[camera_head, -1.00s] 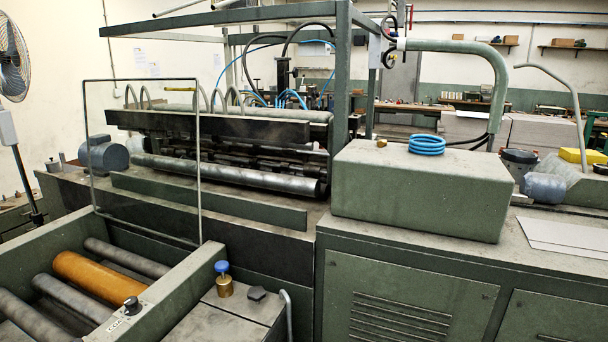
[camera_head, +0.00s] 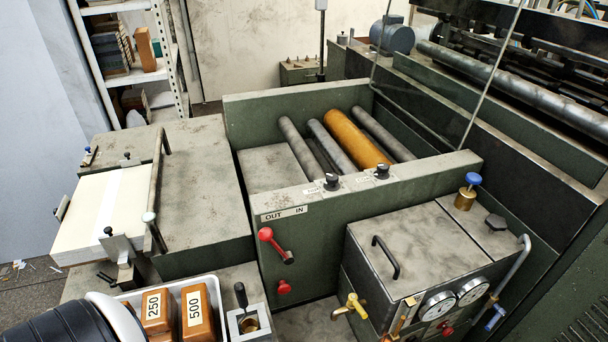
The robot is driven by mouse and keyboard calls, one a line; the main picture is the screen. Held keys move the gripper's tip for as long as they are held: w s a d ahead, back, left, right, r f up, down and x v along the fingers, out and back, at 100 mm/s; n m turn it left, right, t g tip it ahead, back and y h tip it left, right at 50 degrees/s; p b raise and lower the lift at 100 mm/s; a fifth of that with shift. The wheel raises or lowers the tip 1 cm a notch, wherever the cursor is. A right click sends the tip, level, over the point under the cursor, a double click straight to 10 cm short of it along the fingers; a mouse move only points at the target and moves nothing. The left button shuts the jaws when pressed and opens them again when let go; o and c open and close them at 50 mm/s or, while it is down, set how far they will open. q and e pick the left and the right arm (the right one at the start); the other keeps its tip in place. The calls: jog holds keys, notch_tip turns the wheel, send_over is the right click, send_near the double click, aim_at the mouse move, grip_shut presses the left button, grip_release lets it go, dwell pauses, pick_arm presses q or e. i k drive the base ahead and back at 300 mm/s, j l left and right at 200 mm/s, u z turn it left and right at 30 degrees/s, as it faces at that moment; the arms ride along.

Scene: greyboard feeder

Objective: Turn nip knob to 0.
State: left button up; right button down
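Two small black knobs stand on the top of the green front rail of the roller frame. The left knob (camera_head: 331,181) has a small white label (camera_head: 313,190) beside it. The right knob (camera_head: 381,171) also has a small white label (camera_head: 363,177). The lettering is too small to read surely, so I cannot tell which knob is the nip knob, nor its setting. Neither of my grippers shows in the view.
Behind the rail lie grey rollers and an orange roller (camera_head: 355,138). Below it are a red lever (camera_head: 267,235) under an OUT/IN label and a box with gauges (camera_head: 437,305). A white tray (camera_head: 215,286) with wooden blocks marked 250 and 500 stands at the front.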

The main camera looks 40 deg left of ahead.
aim_at(332, 184)
jog(key=u, duration=0.95)
